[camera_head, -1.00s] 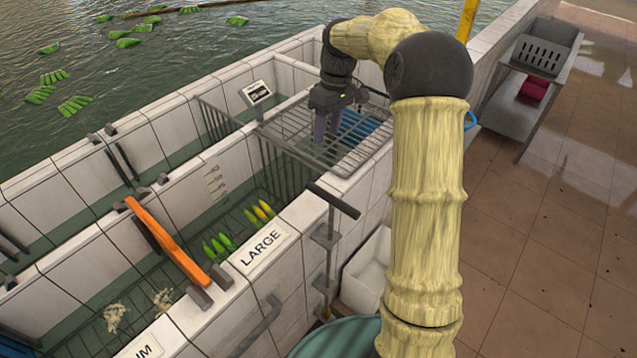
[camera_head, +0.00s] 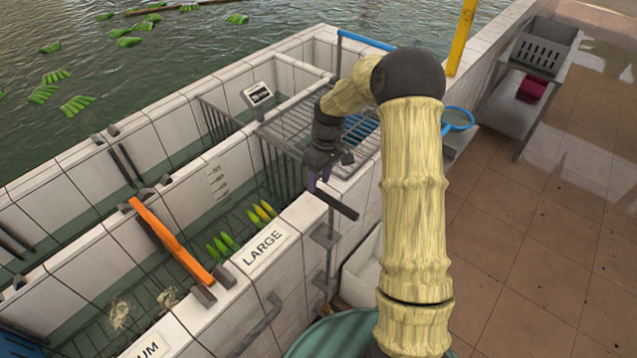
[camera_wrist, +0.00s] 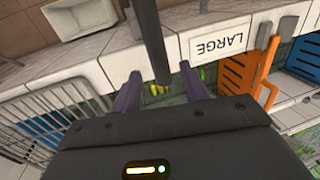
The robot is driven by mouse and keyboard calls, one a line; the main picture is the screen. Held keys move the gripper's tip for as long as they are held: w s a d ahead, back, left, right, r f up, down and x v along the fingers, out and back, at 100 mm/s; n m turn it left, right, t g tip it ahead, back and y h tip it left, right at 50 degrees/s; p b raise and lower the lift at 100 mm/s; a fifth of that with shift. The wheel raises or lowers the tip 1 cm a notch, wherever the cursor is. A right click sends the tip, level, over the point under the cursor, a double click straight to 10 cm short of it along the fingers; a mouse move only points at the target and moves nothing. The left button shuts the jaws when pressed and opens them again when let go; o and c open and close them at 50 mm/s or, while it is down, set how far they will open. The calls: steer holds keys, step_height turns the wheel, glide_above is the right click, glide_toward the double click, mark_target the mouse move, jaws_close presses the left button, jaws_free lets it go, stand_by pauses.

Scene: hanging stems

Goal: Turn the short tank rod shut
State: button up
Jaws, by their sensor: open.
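The short dark rod (camera_head: 338,205) juts over the tank's white tiled rim beside the LARGE label, above a metal bracket on the outer wall. My gripper (camera_head: 317,182) is at the rod's inner end, fingers pointing down. In the wrist view the rod (camera_wrist: 152,38) runs between the two spread purple fingers of my gripper (camera_wrist: 160,84). The gripper is open, with a gap visible between the rod and each finger. Whether either finger touches the rod is unclear in the head view.
The LARGE tank holds green and yellow fruit (camera_head: 262,211). An orange divider (camera_head: 170,243) crosses the tanks to the left. A wire rack (camera_head: 285,130) lies behind my gripper. A white bin (camera_head: 365,275) and a green round tub (camera_head: 335,335) stand below the wall.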

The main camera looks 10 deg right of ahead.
mark_target(318, 189)
steer(key=shift+s+a+f, duration=0.1)
steer(key=shift+a+f, duration=0.05)
steer(key=shift+f, duration=0.65)
steer(key=shift+s+a+f, duration=0.1)
steer(key=shift+f, duration=0.65)
jaws_close()
